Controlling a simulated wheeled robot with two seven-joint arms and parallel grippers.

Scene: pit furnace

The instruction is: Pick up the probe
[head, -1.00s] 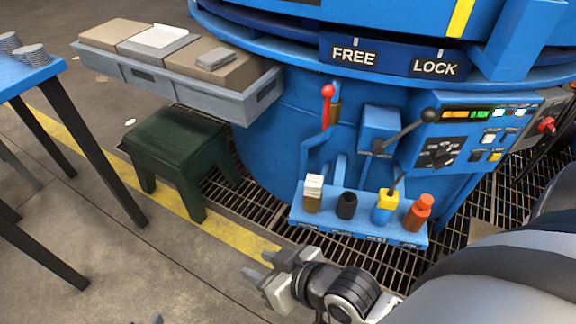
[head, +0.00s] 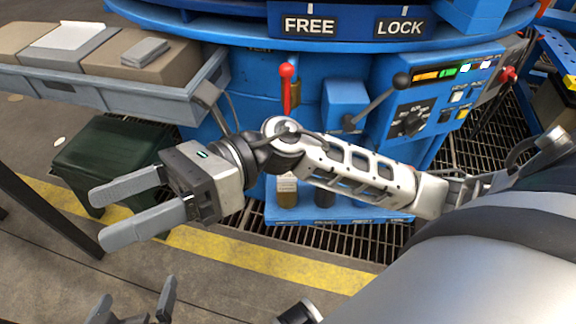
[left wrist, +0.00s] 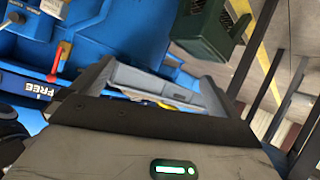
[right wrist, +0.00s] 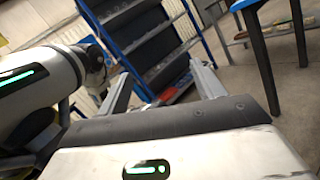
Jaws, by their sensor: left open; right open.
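A blue holder ledge (head: 352,217) sits low on the furnace front. A handle with a pale top (head: 287,190) stands in it at the left, and a dark handle (head: 325,198) is beside it. I cannot tell which piece is the probe.
A red-knobbed lever (head: 287,85), a black-knobbed lever (head: 378,103) and a control panel (head: 440,90) are on the furnace. A yellow floor stripe (head: 270,262) runs below.

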